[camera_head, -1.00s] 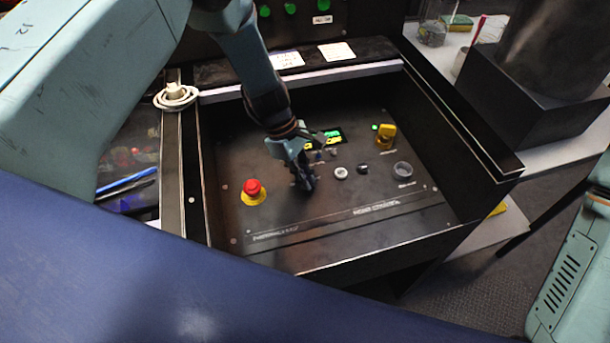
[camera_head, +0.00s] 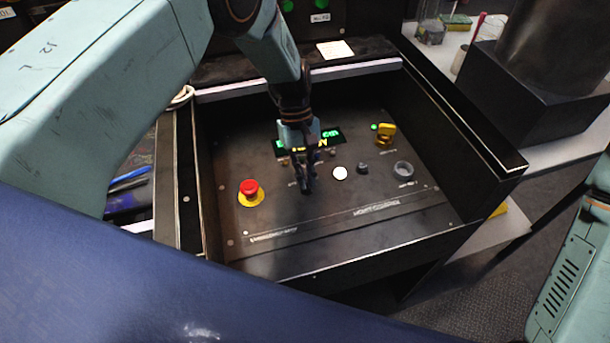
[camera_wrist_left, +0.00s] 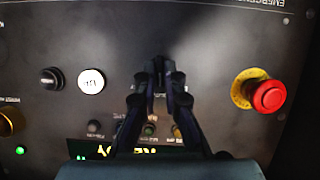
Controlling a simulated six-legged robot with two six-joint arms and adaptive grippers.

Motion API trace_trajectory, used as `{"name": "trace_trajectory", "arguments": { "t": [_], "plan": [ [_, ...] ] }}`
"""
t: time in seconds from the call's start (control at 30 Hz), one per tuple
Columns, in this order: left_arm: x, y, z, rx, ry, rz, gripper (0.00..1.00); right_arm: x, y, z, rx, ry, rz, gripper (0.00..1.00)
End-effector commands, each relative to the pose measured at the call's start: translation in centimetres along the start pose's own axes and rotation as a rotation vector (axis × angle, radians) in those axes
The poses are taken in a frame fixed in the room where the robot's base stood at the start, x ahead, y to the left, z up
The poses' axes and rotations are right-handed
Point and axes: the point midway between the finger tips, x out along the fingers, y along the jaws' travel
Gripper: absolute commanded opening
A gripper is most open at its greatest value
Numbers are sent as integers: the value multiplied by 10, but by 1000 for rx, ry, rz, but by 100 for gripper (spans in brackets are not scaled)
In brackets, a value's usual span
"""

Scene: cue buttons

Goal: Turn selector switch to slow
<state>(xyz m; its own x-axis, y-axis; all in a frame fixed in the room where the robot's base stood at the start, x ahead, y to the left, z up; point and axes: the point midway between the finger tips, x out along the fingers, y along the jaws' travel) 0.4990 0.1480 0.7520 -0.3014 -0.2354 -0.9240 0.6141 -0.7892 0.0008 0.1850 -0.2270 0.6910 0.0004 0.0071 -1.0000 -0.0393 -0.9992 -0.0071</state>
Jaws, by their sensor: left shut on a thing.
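My left gripper (camera_head: 306,186) reaches down to the black control panel (camera_head: 330,225), between the red button and the white button. Its fingers are closed together on the selector switch, which they almost wholly hide. In the left wrist view the fingertips (camera_wrist_left: 161,75) meet around a small dark part at the panel face. The switch's pointing direction and its labels cannot be read. My right gripper is not in view.
A red emergency button (camera_head: 250,190) on a yellow base sits left of the gripper. A white button (camera_head: 340,173), a black knob (camera_head: 362,168), a grey round control (camera_head: 404,172) and a yellow switch (camera_head: 386,133) lie right. A lit display (camera_head: 333,136) is behind. Raised dark walls flank the panel.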

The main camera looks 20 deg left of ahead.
Motion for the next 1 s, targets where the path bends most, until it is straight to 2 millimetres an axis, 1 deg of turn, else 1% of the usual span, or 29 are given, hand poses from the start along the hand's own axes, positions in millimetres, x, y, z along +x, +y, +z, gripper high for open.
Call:
{"name": "trace_trajectory", "arguments": {
  "t": [0.23,0.67,0.7,0.93,1.0],
  "plan": [
    [1,0,0,55,0,-24,0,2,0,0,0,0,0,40],
    [1,0,0,63,-1,-28,0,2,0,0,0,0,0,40],
    [1,0,0,63,-1,-28,10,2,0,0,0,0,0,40],
    [1,0,0,62,0,-27,30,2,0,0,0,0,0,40],
    [1,0,0,62,0,-27,31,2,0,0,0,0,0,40]
  ]
}}
